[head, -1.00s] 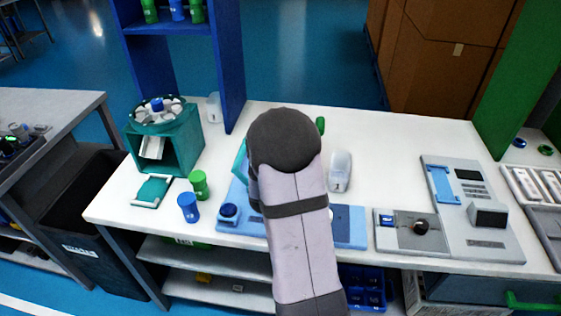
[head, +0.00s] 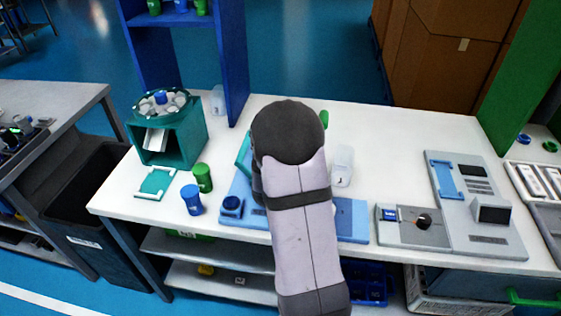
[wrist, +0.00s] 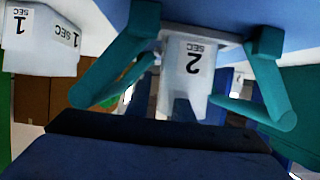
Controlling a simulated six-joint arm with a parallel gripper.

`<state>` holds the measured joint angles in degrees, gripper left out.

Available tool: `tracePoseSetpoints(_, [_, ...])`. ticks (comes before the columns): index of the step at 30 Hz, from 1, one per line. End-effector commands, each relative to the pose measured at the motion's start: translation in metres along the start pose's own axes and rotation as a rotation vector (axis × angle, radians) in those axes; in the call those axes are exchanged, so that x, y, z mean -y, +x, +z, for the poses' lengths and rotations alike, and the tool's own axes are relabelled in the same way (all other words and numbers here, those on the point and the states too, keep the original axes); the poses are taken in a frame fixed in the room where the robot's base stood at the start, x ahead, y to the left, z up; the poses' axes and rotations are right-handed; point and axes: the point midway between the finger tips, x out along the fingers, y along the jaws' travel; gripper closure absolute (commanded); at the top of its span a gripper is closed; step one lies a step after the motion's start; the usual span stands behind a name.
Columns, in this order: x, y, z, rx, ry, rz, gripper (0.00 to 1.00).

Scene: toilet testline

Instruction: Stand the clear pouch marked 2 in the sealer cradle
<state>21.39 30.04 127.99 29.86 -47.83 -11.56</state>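The clear pouch marked 2 (wrist: 195,65) shows upside down in the wrist view, labelled "2 SEC". It lies between the teal fingertips of my gripper (wrist: 203,30), which come right up to both its edges. I cannot tell whether they press on it. In the head view my arm hides this pouch and most of the gripper. One teal finger (head: 243,152) shows left of the arm, over the blue board (head: 352,220). I cannot make out the sealer cradle with certainty.
The pouch marked 1 (wrist: 42,38) stands beside pouch 2; it is right of my arm in the head view (head: 342,167). A blue jar (head: 192,200) and green jar (head: 203,178) stand left. A teal carousel stand (head: 168,140) is behind them. The grey machine (head: 475,205) is right. The back-right bench is clear.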

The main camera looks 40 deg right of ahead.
Motion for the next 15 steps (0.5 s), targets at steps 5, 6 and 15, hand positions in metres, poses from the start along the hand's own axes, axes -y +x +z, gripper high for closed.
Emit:
tracePoseSetpoints(5, [0.001,-0.018,-0.001,-0.001,0.000,-0.002,0.80])
tracePoseSetpoints(6, [0.001,-0.024,-0.001,-0.002,0.000,-0.002,0.80])
tracePoseSetpoints(15, [0.002,-0.082,-0.002,-0.002,0.000,-0.004,0.80])
